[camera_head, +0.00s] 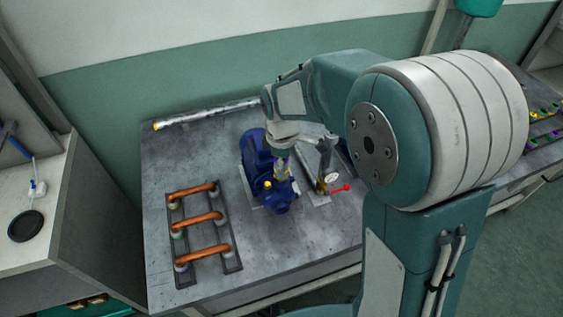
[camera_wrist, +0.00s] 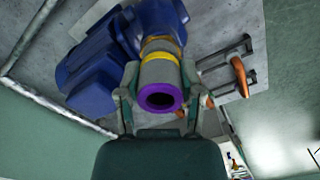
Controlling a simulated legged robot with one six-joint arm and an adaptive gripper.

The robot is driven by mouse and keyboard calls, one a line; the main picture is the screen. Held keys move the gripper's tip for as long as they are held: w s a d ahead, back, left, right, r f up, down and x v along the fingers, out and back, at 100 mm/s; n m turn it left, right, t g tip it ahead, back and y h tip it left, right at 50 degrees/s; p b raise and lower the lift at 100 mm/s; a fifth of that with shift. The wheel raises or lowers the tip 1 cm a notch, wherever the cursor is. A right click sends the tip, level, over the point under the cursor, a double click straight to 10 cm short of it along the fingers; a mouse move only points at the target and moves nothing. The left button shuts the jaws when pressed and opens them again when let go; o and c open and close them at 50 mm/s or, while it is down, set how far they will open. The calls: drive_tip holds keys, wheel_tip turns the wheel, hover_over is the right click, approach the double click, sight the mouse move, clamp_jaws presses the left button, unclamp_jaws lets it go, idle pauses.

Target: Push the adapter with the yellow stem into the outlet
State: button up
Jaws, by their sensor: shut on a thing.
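The adapter (camera_wrist: 158,72) is a grey cylinder with a purple ring at its near open end and a yellow band at its far end. My gripper (camera_wrist: 158,88) is shut on it, one finger on each side. In the head view my gripper (camera_head: 282,166) points down over the blue pump (camera_head: 258,160), hiding most of the adapter. In the wrist view the adapter's yellow end lines up with a brass-coloured collar on the blue pump (camera_wrist: 100,55), which I take for the outlet. It looks at or against the collar; how deep it sits I cannot tell.
A rack with copper pipes (camera_head: 203,219) stands left of the pump. A gauge (camera_head: 330,177) and a red-handled valve (camera_head: 340,188) stand close on the right. A long metal pipe (camera_head: 205,115) lies along the back. The bench's (camera_head: 330,235) front right is clear.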

drive_tip(key=shift+f, duration=0.1)
drive_tip(key=o, duration=1.2)
drive_tip(key=shift+r, duration=3.05)
wheel_tip(320, 180, up, 12)
drive_tip(key=shift+f, duration=0.1)
